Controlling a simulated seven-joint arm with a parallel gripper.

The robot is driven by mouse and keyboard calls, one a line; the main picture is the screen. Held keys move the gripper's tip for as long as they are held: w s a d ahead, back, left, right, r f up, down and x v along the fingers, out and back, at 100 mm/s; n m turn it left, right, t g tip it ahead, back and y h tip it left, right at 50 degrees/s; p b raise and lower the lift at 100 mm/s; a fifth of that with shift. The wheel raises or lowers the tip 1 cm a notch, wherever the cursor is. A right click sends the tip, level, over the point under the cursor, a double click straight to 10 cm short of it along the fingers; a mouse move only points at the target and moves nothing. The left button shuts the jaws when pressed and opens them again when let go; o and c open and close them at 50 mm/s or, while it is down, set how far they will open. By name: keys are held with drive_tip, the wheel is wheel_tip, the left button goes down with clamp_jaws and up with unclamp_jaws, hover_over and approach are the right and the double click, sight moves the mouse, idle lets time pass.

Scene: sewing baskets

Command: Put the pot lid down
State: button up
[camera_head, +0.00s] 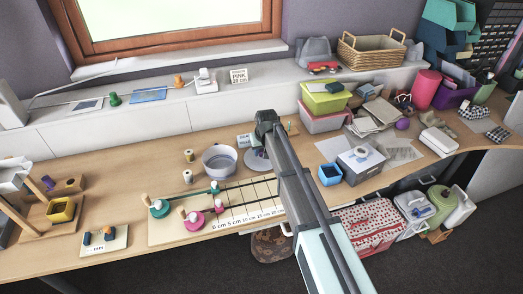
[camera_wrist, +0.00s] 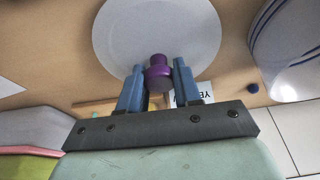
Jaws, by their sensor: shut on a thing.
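My gripper (camera_wrist: 158,78) is shut on the purple knob (camera_wrist: 158,64) of the pot lid, with one blue finger on each side. The lid is a pale round disc (camera_wrist: 140,28) beyond the fingers in the wrist view. In the head view part of the lid (camera_head: 254,162) shows left of my arm, which hides the rest and the fingertips. A pale round pot (camera_head: 220,168) stands on the table just left of the lid; its side also shows at the right of the wrist view (camera_wrist: 288,45). I cannot tell whether the lid touches the table.
A ruler board (camera_head: 235,206) with green and pink pieces lies in front of the pot. Two spools (camera_head: 188,165) stand left of it. A blue box (camera_head: 330,174) and a white box (camera_head: 358,167) stand right of my arm. Bare table (camera_head: 130,160) lies farther left.

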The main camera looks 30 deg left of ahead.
sight(264, 163)
drive_tip(key=shift+f, duration=0.15)
drive_tip(key=o, duration=1)
drive_tip(key=v, duration=1.2)
